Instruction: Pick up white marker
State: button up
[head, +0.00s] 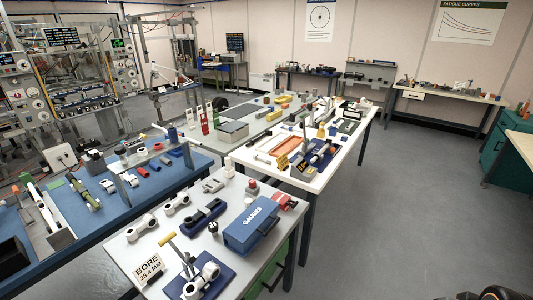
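I cannot single out a white marker with certainty, since small things are too tiny to tell apart. A small white cylinder (262,158) lies on the white middle table (345,160), near its left edge; it may be the marker. A small white upright object (229,166) stands close by, at the back of the near grey table (238,273). Dark parts at the bottom right corner seem to be mine. My gripper's fingers are not visible.
A blue GAUGES box (252,230), a BORE sign (147,269) and metal fixtures crowd the near table. A blue-topped bench (110,219) with parts stands left. An orange tray (285,147) lies on the middle table. The grey floor (430,210) at right is clear.

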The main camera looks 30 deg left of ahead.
aim_at(228, 159)
jog(key=u, duration=0.05)
jog(key=i, duration=1.35)
jog(key=u, duration=1.35)
jog(key=i, duration=1.05)
jog(key=u, duration=1.05)
